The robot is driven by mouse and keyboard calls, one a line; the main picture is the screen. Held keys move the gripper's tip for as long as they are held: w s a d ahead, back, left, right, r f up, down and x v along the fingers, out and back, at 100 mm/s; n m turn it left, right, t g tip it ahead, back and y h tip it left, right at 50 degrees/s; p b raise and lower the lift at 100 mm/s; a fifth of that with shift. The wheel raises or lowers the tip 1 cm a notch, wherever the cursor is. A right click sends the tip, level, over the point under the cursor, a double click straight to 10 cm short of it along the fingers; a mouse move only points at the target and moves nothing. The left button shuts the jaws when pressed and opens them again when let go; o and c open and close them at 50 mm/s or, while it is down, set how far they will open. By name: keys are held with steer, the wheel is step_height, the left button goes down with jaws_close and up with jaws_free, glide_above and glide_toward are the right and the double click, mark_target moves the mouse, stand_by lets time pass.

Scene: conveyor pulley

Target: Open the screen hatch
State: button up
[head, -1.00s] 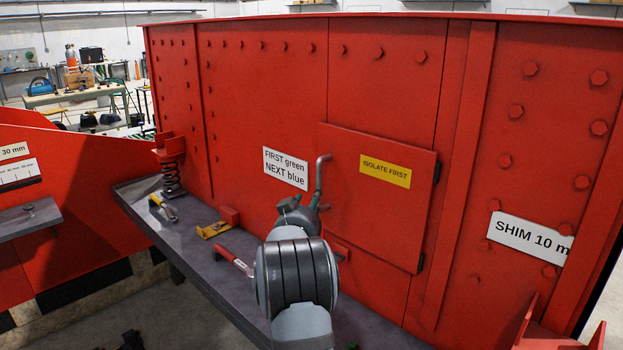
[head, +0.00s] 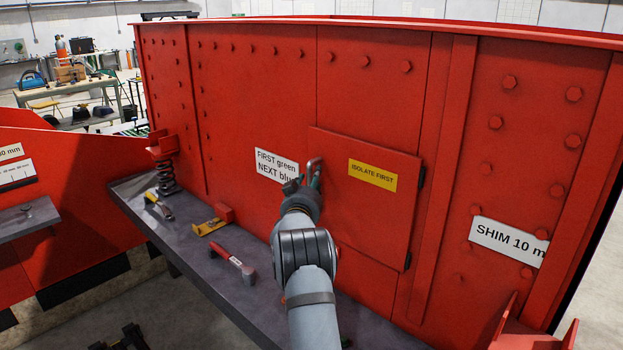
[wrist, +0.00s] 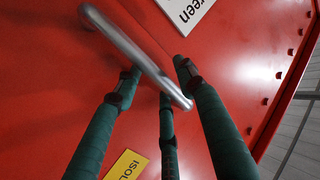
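The screen hatch (head: 375,215) is a red panel on the red wall, with a yellow "ISOLATE FIRST" label and dark hinges on its right edge. It looks shut. Its grey bar handle (head: 314,163) is at the upper left edge; the handle also crosses the wrist view (wrist: 132,47). My gripper (head: 308,180) is at the handle. In the wrist view, its green fingers (wrist: 158,80) are spread, with the bar running between them: one finger on its right side, two on the other. I see no firm closure on the bar. My wrist partly hides the handle's lower part.
A grey shelf (head: 185,235) runs below the wall, holding a red-handled tool (head: 232,262), a yellow bracket (head: 212,227) and a spring (head: 166,178). A white "FIRST green NEXT blue" sign (head: 275,166) is left of the handle. A red bracket (head: 535,325) juts out at lower right.

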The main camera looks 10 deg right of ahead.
steer(key=shift+a, duration=0.1)
jaws_close()
stand_by(0.4)
stand_by(0.4)
